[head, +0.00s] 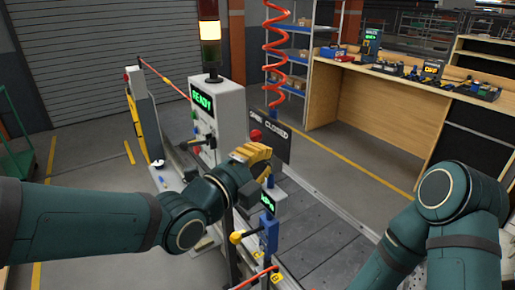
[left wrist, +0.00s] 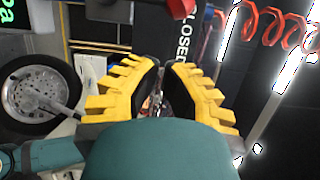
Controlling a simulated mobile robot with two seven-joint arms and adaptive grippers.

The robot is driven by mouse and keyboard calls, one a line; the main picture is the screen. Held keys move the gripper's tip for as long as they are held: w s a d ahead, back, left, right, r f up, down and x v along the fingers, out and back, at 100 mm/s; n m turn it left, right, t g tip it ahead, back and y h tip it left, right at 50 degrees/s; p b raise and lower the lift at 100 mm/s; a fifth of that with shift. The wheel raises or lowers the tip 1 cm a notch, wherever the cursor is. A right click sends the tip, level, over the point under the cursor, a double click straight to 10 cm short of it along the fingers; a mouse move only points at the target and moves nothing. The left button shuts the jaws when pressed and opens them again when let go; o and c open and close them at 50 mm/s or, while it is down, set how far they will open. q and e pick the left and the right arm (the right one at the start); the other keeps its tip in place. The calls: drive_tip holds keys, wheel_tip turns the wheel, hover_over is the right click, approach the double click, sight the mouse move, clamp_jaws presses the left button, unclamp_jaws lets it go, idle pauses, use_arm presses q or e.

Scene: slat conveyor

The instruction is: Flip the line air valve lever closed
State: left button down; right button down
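A dark sign reading "OPEN CLOSED" (head: 270,137) stands on the line beside the coiled red hose. A red knob (head: 256,135), apparently the end of the valve lever, is at the sign's OPEN end. The knob also shows at the top edge of the left wrist view (left wrist: 181,7), above the CLOSED lettering (left wrist: 183,36). My left gripper (head: 254,151) is just below the knob and sign, apart from the knob as far as I can see. Its yellow fingers (left wrist: 161,66) come together at the tips, with nothing visible held. My right gripper is out of view.
A grey cabinet with a READY display (head: 203,99) and light tower (head: 210,42) stands left of the sign. A blue post (head: 269,236) with a yellow-knobbed lever (head: 236,238) is below my left wrist. Dark conveyor slats (head: 317,232) lie to the right.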

sight(255, 139)
use_arm(q)
drive_tip(key=w, duration=0.3)
drive_tip(key=shift+w+a, duration=0.25)
drive_tip(key=shift+a, duration=0.15)
drive_tip(key=shift+w+a+r+n+p, duration=0.4)
drive_tip(key=shift+n+p, duration=0.1)
drive_tip(key=shift+n, duration=0.3)
drive_tip(key=shift+w+g, duration=0.1)
drive_tip(key=shift+g, duration=0.2)
drive_tip(key=shift+w+a+r+n+y+p, duration=0.25)
drive_tip(key=shift+w+n+y+p, duration=0.1)
drive_tip(key=shift+n+p, duration=0.45)
drive_tip(key=w+a+n+p, duration=0.1)
drive_tip(key=p, duration=0.1)
drive_tip(key=w+a+n+g+p, duration=0.1)
drive_tip(key=n+p, duration=0.1)
drive_tip(key=shift+w+f+g, duration=0.2)
drive_tip(key=shift+w+g, duration=0.1)
drive_tip(key=shift+w, duration=0.05)
drive_tip(key=shift+w+a, duration=0.1)
drive_tip(key=shift+w, duration=0.05)
